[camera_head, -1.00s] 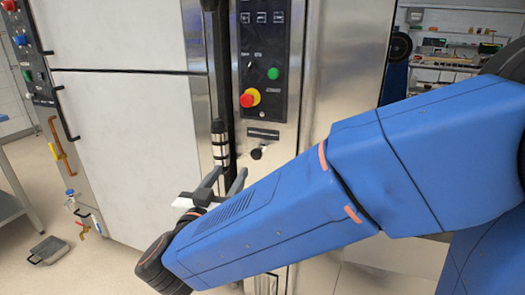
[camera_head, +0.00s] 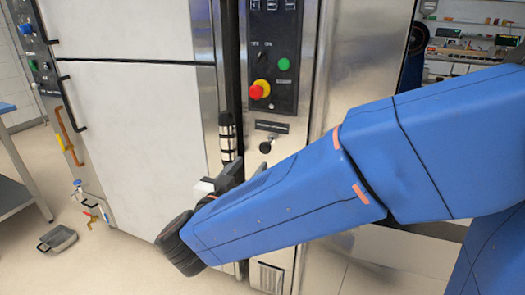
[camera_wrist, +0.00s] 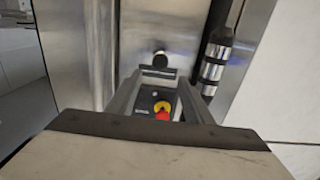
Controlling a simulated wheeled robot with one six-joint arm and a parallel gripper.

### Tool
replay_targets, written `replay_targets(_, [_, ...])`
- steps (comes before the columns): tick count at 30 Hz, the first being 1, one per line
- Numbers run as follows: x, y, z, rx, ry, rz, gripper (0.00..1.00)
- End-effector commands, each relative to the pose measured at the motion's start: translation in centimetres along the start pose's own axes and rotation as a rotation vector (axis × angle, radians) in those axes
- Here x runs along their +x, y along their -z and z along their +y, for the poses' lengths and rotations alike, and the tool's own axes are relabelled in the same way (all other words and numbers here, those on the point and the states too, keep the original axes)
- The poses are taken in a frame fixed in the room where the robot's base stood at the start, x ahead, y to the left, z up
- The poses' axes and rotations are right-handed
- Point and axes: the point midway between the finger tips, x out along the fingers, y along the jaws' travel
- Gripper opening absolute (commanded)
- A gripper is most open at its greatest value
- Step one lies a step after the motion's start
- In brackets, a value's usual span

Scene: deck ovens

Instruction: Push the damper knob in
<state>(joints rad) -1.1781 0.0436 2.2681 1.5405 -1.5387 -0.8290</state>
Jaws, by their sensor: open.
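The damper knob (camera_head: 266,147) is a small black knob on the steel front of the oven, just below a dark label plate (camera_head: 272,127). In the wrist view the knob (camera_wrist: 160,58) appears beyond the fingertips, roughly centred between them, with the panel upside down. My gripper (camera_head: 248,169) is open and empty, just below and left of the knob in the head view. In the wrist view its two fingers (camera_wrist: 159,80) are spread apart. No contact with the knob is visible. How far the knob sticks out cannot be told.
Above the knob is a black control panel (camera_head: 270,50) with a red push-button (camera_head: 257,91) on a yellow base and a green button (camera_head: 285,65). A vertical door handle (camera_head: 228,135) with metal bands stands just left of the knob. A grey pan (camera_head: 57,239) lies on the floor.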

Motion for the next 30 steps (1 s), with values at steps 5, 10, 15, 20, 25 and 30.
replay_targets(5, [2.6,0.0,0.1,0.000,-0.002,0.000,0.46])
replay_targets(10, [4.9,0.0,0.1,-0.001,-0.002,0.000,0.46])
replay_targets(15, [7.3,-0.1,0.1,-0.001,-0.002,0.000,0.46])
replay_targets(20, [9.0,0.0,0.0,0.000,0.000,0.000,0.46])
replay_targets(25, [10.0,0.0,0.0,0.000,-0.001,0.000,0.46])
replay_targets(30, [10.2,0.0,0.0,0.000,0.001,0.000,0.46])
